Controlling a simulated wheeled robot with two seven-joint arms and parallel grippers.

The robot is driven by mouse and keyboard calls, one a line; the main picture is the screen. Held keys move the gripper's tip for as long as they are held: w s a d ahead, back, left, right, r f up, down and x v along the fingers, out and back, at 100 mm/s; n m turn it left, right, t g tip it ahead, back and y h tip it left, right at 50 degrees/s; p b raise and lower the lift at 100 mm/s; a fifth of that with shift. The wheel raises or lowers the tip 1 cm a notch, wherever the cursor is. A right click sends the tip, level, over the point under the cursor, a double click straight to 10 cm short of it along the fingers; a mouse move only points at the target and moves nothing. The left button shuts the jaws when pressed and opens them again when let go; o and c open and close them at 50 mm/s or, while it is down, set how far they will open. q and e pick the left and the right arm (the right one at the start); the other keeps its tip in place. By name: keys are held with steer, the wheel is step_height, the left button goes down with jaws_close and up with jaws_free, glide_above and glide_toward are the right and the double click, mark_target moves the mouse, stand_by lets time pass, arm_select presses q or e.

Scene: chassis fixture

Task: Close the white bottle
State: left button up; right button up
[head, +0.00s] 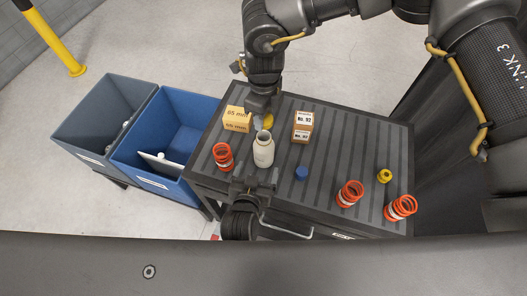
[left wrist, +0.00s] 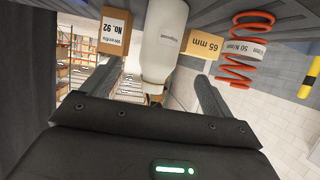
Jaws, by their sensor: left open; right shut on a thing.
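The white bottle (head: 264,152) stands upright on the dark ribbed table, its mouth bare. It also shows upside down in the left wrist view (left wrist: 166,40). My left gripper (head: 256,180) is open just in front of the bottle. In the left wrist view the bottle appears between its spread fingers (left wrist: 155,85), with no clear contact. My right gripper (head: 263,114) comes down from above, behind the bottle. It is shut on a small yellow thing (head: 268,121), partly hidden; a light grey piece beside it is unclear. A blue cap-like piece (head: 301,173) lies right of the bottle.
A yellow box (head: 236,119) and a red spring (head: 223,156) stand left of the bottle. A brown-white box (head: 302,126) stands to its right. Two red springs (head: 350,194) and a yellow ring (head: 384,176) are further right.

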arm_select(q)
steer(key=x, duration=1.1)
steer(key=shift+w+f, duration=0.15)
steer(key=shift+f, duration=0.05)
steer(key=shift+c, duration=0.4)
steer(key=c, duration=1.4)
arm_select(e)
glide_above(263, 132)
steer(key=s, duration=0.2)
steer(key=shift+w+f, duration=0.1)
steer(key=shift+f, duration=2.4)
steer(key=shift+f, duration=0.1)
steer(key=shift+f, duration=0.8)
steer(key=shift+f, duration=0.5)
